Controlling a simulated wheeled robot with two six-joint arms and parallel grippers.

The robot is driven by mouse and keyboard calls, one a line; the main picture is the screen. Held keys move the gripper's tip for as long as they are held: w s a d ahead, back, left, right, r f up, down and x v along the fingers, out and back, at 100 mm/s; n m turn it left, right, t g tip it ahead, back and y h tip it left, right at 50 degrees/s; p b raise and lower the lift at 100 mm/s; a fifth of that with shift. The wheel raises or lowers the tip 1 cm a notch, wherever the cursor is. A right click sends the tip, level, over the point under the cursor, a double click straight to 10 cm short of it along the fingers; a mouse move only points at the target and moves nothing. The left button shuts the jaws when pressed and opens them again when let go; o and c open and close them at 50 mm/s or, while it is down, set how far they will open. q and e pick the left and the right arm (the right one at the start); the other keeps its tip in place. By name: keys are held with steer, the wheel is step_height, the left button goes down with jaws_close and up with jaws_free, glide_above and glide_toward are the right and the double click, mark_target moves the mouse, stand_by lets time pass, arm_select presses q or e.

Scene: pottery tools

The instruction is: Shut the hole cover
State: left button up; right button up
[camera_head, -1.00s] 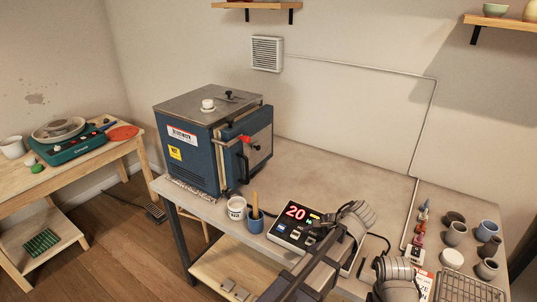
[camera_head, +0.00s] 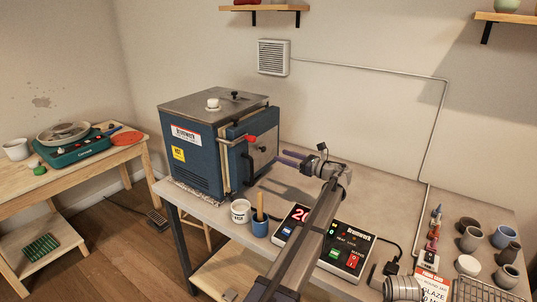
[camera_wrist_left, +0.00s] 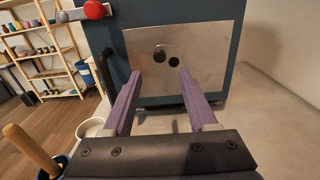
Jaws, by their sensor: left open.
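The blue kiln (camera_head: 196,150) stands on the workbench, with a metal plate (camera_head: 262,158) on its front door. In the left wrist view the plate (camera_wrist_left: 205,50) carries two small dark round spots side by side, a larger one (camera_wrist_left: 159,54) and a smaller black one (camera_wrist_left: 174,62). They look like the hole and its cover, but I cannot tell for sure which is which. My left gripper (camera_head: 281,157) is open and empty, its purple fingers pointing at the plate from the right. In the left wrist view the gripper (camera_wrist_left: 160,73) has both spots between and just above its fingertips.
A red-tipped latch (camera_head: 250,138) and a dark handle sit at the door's left. A white cup (camera_head: 240,210) and blue cup (camera_head: 260,226) stand in front of the kiln. A control box (camera_head: 338,245) lies under my left arm.

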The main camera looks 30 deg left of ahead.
mark_target(265, 150)
arm_select(q)
steer(key=a, duration=0.7)
steer(key=shift+w+a, duration=0.3)
jaws_close()
stand_by(0.4)
